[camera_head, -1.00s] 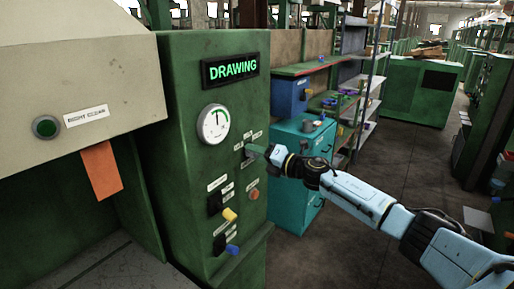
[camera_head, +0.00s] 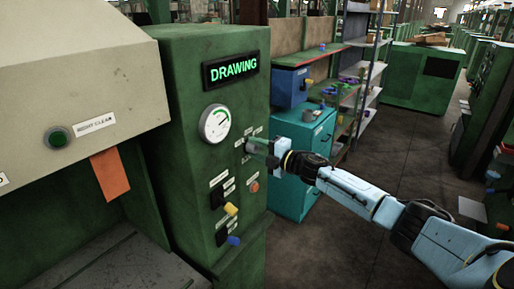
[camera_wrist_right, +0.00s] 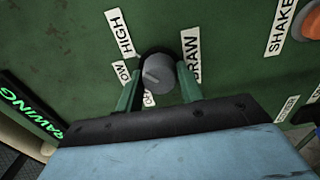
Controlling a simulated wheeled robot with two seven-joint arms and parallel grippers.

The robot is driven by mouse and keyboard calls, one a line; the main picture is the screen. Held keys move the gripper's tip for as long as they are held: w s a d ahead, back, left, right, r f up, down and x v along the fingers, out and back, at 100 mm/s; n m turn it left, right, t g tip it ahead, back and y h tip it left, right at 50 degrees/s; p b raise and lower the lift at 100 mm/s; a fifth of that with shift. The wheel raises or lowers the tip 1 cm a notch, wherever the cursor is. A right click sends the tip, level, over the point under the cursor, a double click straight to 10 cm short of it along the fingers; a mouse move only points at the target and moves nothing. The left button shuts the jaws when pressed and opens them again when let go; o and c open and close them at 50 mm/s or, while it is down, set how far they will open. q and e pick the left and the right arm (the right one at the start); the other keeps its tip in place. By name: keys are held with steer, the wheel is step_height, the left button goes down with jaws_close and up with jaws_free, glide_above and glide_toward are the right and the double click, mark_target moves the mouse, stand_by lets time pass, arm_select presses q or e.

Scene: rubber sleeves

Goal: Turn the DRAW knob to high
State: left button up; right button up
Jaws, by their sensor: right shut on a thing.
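The DRAW knob (camera_wrist_right: 158,74) is a small grey round knob on the green machine panel. In the right wrist view, the labels HIGH (camera_wrist_right: 119,33), LOW (camera_wrist_right: 122,72) and OFF (camera_wrist_right: 148,100) lie around its left and lower side, and DRAW (camera_wrist_right: 191,55) is at its right. My right gripper (camera_wrist_right: 158,78) is shut on the knob, one green finger on each side. In the head view, the right gripper (camera_head: 262,149) hides the knob. My left gripper is out of view.
The panel carries a lit DRAWING sign (camera_head: 231,69), a round gauge (camera_head: 215,123), a yellow switch (camera_head: 230,209), a blue switch (camera_head: 233,241) and a red button (camera_head: 254,186). A teal cabinet (camera_head: 305,160) stands behind my right arm. Floor at right is open.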

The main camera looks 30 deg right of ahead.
stand_by(0.4)
steer(key=o, duration=1)
steer(key=shift+b+v, duration=1.45)
steer(key=shift+v, duration=5.25)
steer(key=shift+f, duration=0.15)
